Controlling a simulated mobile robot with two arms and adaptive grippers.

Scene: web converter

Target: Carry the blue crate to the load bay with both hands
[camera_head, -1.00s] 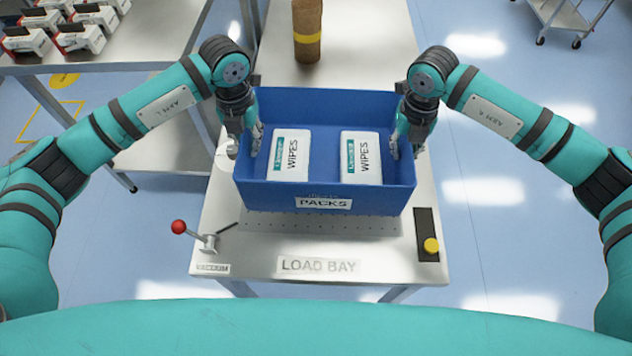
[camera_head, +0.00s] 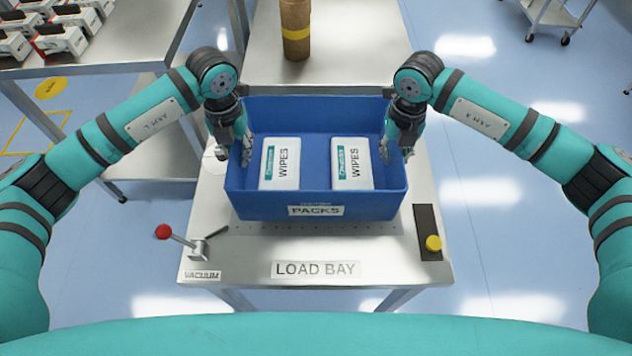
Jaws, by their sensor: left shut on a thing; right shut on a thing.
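The blue crate (camera_head: 270,206), labelled PACKS, is over the load bay (camera_head: 400,268), a steel table with a LOAD BAY plate on its front. Two white wipes packs (camera_head: 281,164) and (camera_head: 352,164) lie inside the crate. My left gripper (camera_head: 243,155) is shut on the crate's left wall. My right gripper (camera_head: 388,155) is shut on its right wall. The crate looks level. I cannot tell whether its bottom touches the table. A perforated strip (camera_head: 320,228) shows just in front of it.
A red-knobbed vacuum lever (camera_head: 164,232) stands at the table's front left. A yellow button (camera_head: 433,243) on a black panel is at the right. A brown roll (camera_head: 295,28) stands behind the crate. A side table (camera_head: 110,58) with boxes is at the far left.

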